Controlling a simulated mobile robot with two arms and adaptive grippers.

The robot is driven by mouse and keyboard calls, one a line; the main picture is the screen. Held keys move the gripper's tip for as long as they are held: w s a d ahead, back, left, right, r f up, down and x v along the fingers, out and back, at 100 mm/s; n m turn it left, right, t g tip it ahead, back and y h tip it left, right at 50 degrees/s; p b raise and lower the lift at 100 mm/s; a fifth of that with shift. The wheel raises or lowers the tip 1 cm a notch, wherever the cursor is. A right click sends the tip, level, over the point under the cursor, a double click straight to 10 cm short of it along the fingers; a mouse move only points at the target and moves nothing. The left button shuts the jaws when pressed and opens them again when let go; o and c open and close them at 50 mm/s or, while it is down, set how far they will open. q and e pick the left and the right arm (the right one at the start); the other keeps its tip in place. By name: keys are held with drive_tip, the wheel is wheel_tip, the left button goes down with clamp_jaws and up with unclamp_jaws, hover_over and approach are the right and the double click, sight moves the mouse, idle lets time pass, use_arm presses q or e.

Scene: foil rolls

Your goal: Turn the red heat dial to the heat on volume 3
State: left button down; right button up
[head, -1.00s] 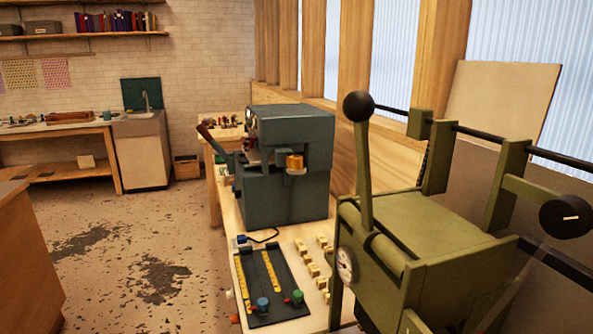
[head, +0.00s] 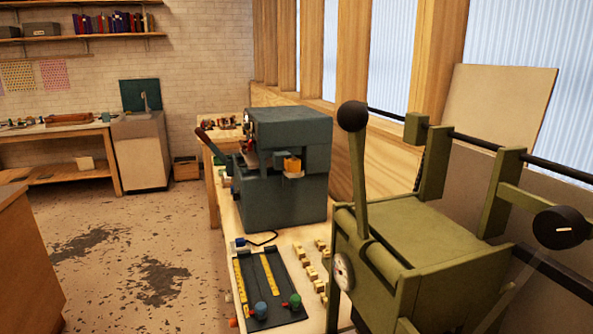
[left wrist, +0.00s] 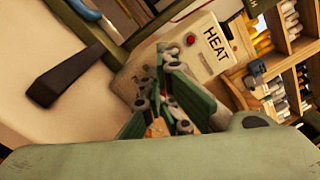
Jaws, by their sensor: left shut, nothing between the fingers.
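In the left wrist view, a pale panel (left wrist: 205,55) carries the word HEAT in dark letters. A small red round part (left wrist: 190,38) sits beside the lettering; I cannot read its setting or be sure it is the dial. My left gripper (left wrist: 170,52), with dark green pads and grey links, is shut and empty in front of the panel. Its tips look near the red part, but I cannot tell whether they touch. Neither gripper shows in the head view, and no dial marked HEAT can be made out there.
In the head view, a blue-grey machine (head: 285,205) and an olive-green machine (head: 425,240) with a ball-topped lever (head: 354,118) stand on the bench. A dark board (head: 262,278) with yellow rulers lies between them. A dark handle (left wrist: 68,78) shows in the wrist view.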

use_arm(q)
drive_tip(key=shift+s, duration=0.2)
idle(0.3)
drive_tip(key=shift+w+a+r, duration=0.2)
drive_tip(key=shift+r, duration=0.1)
drive_tip(key=v, duration=0.4)
drive_tip(key=shift+a+f+b, duration=0.1)
drive_tip(key=shift+a+b, duration=0.2)
drive_tip(key=shift+b, duration=0.05)
drive_tip(key=shift+s+a, duration=0.25)
drive_tip(key=shift+a, duration=0.35)
